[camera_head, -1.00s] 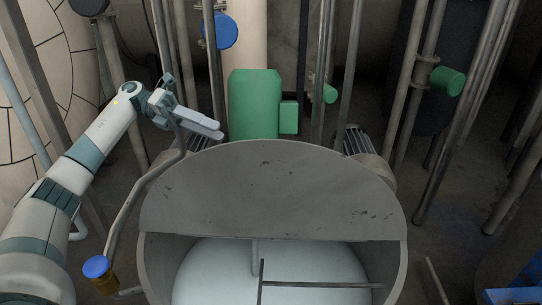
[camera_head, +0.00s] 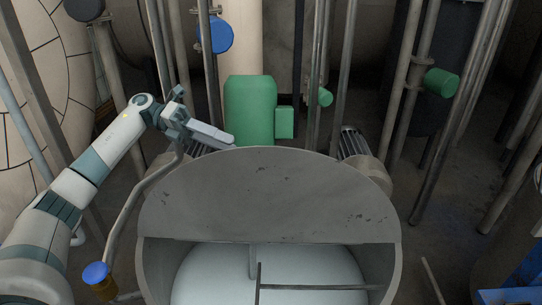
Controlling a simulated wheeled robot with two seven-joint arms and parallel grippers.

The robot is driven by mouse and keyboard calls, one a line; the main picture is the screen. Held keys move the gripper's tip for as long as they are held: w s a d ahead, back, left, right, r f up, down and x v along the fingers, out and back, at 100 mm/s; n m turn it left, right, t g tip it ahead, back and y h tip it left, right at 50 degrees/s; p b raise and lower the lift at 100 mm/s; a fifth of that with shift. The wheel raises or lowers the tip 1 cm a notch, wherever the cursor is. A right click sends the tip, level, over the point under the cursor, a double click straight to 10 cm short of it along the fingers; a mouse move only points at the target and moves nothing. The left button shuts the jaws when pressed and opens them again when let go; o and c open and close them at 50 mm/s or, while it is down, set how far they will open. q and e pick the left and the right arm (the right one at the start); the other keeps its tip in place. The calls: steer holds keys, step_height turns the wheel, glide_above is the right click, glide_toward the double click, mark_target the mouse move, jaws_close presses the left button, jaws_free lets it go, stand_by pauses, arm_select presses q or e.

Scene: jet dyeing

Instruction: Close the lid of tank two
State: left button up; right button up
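A large round grey tank (camera_head: 398,268) stands at the bottom middle, open at its near side. A flat, scuffed grey half-round plate (camera_head: 262,203), which looks like the lid, spans its far half and ends in a straight edge. The near half shows a pale inside (camera_head: 205,275). My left gripper (camera_head: 231,143) is at the far left of the plate, with its fingers pointing right along the far rim. I cannot tell whether it touches the rim or how far apart its fingers are. My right gripper is not in view.
A bent pipe (camera_head: 123,215) with a blue cap (camera_head: 96,273) rises left of the tank, close to my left gripper. A green box (camera_head: 251,110) and several vertical pipes stand behind. A blue object (camera_head: 510,297) is at the lower right.

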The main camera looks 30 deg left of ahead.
arm_select(q)
steer(key=p, duration=0.5)
glide_toward(271, 161)
steer(key=w+d+f, duration=0.1)
steer(key=d, duration=0.1)
steer(key=w+d+f, duration=0.4)
steer(key=shift+w, duration=0.1)
steer(key=shift+p+x, duration=0.35)
steer(key=shift+x, duration=0.4)
steer(key=shift+f, duration=0.1)
jaws_close()
